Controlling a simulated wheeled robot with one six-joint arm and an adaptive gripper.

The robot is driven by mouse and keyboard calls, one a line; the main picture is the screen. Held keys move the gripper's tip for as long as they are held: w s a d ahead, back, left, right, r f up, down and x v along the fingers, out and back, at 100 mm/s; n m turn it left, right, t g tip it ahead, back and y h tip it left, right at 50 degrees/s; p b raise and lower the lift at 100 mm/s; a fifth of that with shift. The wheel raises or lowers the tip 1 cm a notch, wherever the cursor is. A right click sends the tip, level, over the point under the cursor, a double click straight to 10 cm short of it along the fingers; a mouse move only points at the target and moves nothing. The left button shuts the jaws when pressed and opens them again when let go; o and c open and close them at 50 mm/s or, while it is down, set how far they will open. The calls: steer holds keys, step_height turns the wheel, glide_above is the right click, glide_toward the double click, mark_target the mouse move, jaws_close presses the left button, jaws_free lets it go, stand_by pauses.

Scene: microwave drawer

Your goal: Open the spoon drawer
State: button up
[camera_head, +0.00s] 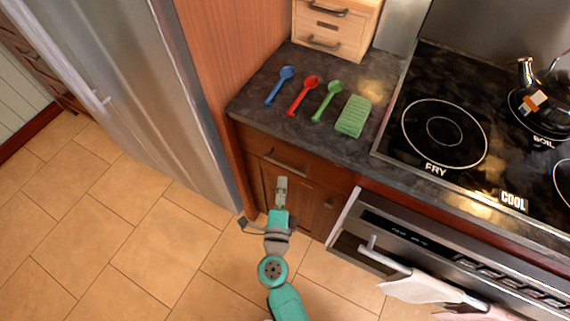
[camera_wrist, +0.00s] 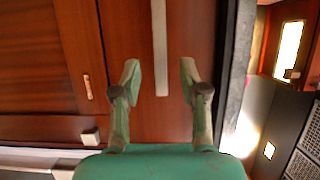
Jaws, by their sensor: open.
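A brown wooden drawer (camera_head: 257,143) is shut under the dark countertop, with a metal bar handle (camera_head: 285,162) across its front. My gripper (camera_head: 282,182) is just in front of and slightly below this handle in the head view. In the wrist view my gripper (camera_wrist: 160,75) is open, and the handle (camera_wrist: 160,45) lies in line with the gap between the fingertips. The handle's near end reaches into that gap in the picture; I see no contact with either finger. The drawer front (camera_wrist: 125,30) shows behind it.
A cabinet door (camera_head: 300,198) is below the drawer. On the countertop (camera_head: 255,100) lie a blue spoon (camera_head: 279,86), a red spoon (camera_head: 302,96), a green spoon (camera_head: 327,100) and a green sponge (camera_head: 353,116). The fridge (camera_head: 165,80) is left; the oven handle (camera_head: 400,266) sticks out right.

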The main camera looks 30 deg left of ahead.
mark_target(285, 167)
steer(key=x, duration=0.7)
steer(key=shift+w, duration=0.3)
jaws_close()
